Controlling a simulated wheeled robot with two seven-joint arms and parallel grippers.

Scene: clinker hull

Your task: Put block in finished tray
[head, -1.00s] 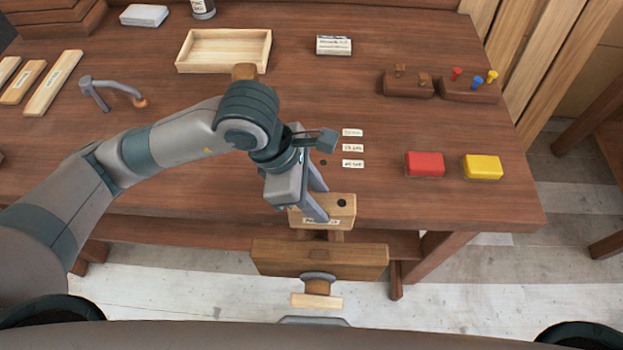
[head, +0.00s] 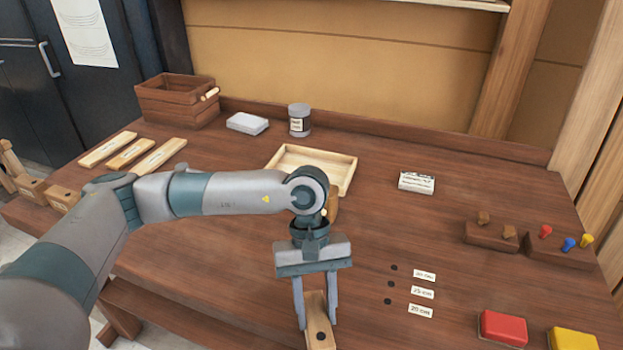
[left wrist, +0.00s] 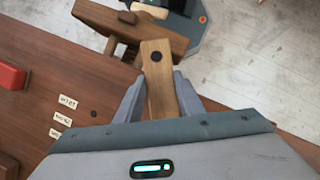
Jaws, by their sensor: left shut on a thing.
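The block (head: 319,332) is a pale wooden bar with a dark round spot near one end. My left gripper (head: 316,316) is shut on it near the table's front edge, one finger on each side; the block also shows between the fingers in the left wrist view (left wrist: 160,85). Whether it is clear of what lies below cannot be told. A shallow pale wooden tray (head: 315,167) stands farther back, behind my left arm, and looks empty; no label on it can be read. My right gripper is not in view.
A wooden vise (left wrist: 125,33) shows beyond the block in the wrist view. Red (head: 503,327) and yellow (head: 573,341) blocks lie at right, a small labelled box (head: 416,182) right of the tray. A jar (head: 299,120) and crate (head: 178,100) stand behind.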

